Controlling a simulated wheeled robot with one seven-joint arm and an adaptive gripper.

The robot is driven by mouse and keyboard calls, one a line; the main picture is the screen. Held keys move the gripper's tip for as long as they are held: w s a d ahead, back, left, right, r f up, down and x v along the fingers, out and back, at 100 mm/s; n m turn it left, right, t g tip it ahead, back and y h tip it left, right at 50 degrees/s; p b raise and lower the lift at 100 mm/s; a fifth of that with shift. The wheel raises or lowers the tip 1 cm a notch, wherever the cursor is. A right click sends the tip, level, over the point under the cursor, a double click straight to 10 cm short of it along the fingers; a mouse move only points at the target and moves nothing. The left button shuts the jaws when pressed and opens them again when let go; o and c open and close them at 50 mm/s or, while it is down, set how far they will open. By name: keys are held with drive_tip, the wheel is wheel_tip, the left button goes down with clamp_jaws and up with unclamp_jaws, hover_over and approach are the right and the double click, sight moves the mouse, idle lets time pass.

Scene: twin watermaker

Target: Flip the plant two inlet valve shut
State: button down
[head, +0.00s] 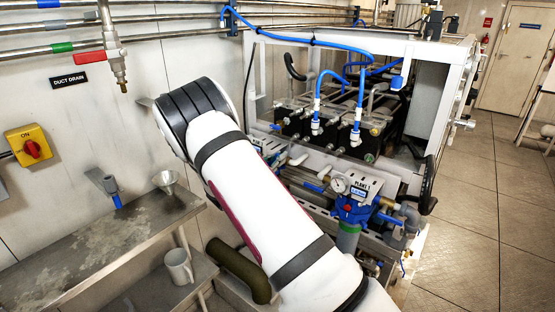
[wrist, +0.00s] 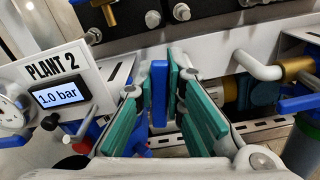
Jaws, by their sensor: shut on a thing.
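In the wrist view, a flat blue valve handle (wrist: 159,92) stands upright between the green-padded fingers of my gripper (wrist: 160,84). My gripper is shut on this handle. The plant two panel (wrist: 47,88), reading 1.0 bar, is just left of the fingers.
In the wrist view, a pipe elbow (wrist: 258,60) and a brass fitting (wrist: 236,92) lie right of the fingers. The floor (head: 465,215) at right is clear.

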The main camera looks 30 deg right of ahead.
drive_tip(key=shift+w+a+n+b, duration=0.1)
drive_tip(key=shift+w+n+b, duration=0.15)
drive_tip(key=shift+n, duration=0.5)
drive_tip(key=shift+w+a+n+b, duration=0.1)
drive_tip(key=shift+w+n+b, duration=0.1)
drive_tip(key=shift+n, duration=0.55)
drive_tip(key=c, duration=1.6)
unclamp_jaws()
drive_tip(key=shift+r, duration=0.1)
drive_tip(key=shift+c, duration=0.2)
drive_tip(key=shift+w, duration=0.1)
